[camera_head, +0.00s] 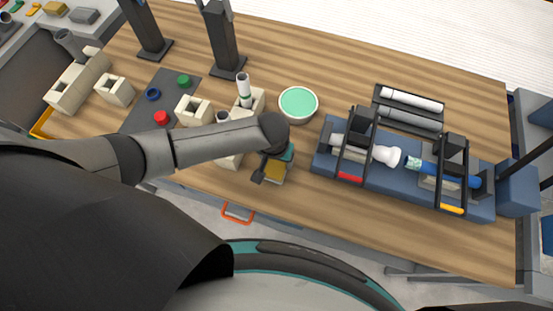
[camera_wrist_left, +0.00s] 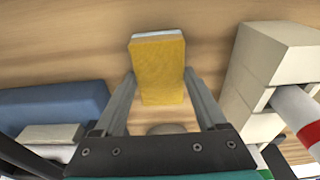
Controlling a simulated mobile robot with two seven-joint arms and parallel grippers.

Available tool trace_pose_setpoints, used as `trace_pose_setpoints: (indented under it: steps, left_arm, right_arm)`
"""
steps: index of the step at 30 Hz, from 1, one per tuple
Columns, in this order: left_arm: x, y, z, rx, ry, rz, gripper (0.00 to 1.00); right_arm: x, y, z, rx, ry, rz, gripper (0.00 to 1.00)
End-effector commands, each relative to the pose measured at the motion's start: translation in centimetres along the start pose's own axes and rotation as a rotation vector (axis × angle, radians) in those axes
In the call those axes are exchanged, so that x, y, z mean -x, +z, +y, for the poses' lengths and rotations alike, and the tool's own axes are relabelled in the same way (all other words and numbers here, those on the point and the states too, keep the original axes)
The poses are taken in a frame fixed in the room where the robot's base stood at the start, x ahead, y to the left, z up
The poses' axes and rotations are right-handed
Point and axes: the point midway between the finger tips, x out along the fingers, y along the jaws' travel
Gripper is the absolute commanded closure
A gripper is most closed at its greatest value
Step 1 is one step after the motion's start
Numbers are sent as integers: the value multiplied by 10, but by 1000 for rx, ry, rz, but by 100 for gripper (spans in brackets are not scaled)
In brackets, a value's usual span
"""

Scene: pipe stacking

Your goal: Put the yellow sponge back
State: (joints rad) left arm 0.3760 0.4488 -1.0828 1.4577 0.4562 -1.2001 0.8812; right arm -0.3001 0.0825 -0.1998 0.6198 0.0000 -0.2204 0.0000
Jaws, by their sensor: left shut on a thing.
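The yellow sponge (camera_wrist_left: 160,65) shows in the wrist view between the two fingers of my left gripper (camera_wrist_left: 160,90). It has a pale layer along its far edge. My left gripper is shut on it. In the head view the sponge (camera_head: 275,169) shows yellow beside the dark gripper (camera_head: 268,173), near the front edge of the table, in front of the green-topped bowl. I cannot tell whether the sponge touches the table. My right gripper is not in view.
A round bowl with a mint-green top (camera_head: 298,103) stands behind the gripper. A blue fixture (camera_head: 323,160) with black clamps lies to the right. Cream blocks (camera_head: 194,110) with upright pipes stand close on the left. A dark mat (camera_head: 140,117) holds coloured rings.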

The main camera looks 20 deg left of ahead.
Motion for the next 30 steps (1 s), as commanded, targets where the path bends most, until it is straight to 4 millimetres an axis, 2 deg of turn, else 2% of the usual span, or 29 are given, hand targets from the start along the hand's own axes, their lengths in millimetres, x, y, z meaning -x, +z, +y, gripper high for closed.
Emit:
trace_pose_setpoints:
  steps: [10,11,17,25,30]
  left_arm:
    - [-3,0,0,0,0,0,71]
    - [-3,0,0,0,0,1,24]
    - [-2,0,0,0,0,1,2]
    - [-1,0,0,0,0,1,0]
    - [12,-1,0,1,2,1,0]
  right_arm:
    - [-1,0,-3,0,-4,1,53]
    - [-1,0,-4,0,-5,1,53]
    - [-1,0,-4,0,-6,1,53]
    - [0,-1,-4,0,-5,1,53]
    - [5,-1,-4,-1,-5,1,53]
